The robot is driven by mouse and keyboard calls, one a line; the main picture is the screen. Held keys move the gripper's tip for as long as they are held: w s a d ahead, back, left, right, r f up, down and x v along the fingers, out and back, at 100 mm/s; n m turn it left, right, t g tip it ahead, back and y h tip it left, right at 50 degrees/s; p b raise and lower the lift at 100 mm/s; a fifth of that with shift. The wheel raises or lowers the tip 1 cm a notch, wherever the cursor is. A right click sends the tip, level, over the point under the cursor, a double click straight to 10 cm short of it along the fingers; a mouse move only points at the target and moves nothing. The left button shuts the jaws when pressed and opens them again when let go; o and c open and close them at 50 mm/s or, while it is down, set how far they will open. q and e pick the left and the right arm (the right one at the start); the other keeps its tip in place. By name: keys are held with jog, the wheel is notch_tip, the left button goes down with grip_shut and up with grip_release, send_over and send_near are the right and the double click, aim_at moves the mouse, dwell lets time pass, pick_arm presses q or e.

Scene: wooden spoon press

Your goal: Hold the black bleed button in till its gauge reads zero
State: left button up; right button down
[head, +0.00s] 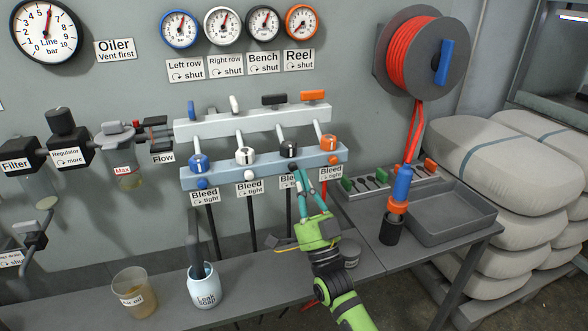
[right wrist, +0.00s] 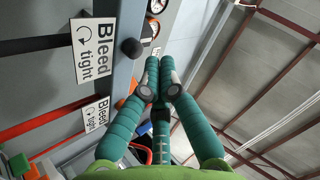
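The black bleed button (right wrist: 131,48) is a round knob in the right wrist view. In the head view it lies below the black valve knob (head: 288,149) on the lower blue-grey bar and is largely hidden by my fingertips. My right gripper (head: 300,172) has its teal fingers together and empty, close to the button; in the right wrist view its tips (right wrist: 162,62) sit just beside the button, and contact cannot be told. The black-rimmed gauge (head: 263,23) above "Bench shut" has its needle off to the upper right; its value is too small to read. My left gripper is out of view.
A leak-soap pot (head: 205,287) and an oil cup (head: 133,293) stand on the bench. A blue-orange tool (head: 400,200) stands right of my arm.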

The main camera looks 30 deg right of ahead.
jog(key=shift+w, duration=0.1)
jog(key=shift+w+d, duration=0.1)
jog(key=shift+w, duration=0.25)
jog(key=shift+w+d+b, duration=0.15)
jog(key=shift+w+b, duration=0.2)
jog(key=shift+w, duration=0.05)
dwell(0.6)
jog(key=shift+w, duration=0.1)
dwell(1.4)
dwell(0.8)
jog(key=shift+s+a+p, duration=0.25)
jog(key=shift+s+p, duration=0.2)
jog(key=shift+s, duration=0.45)
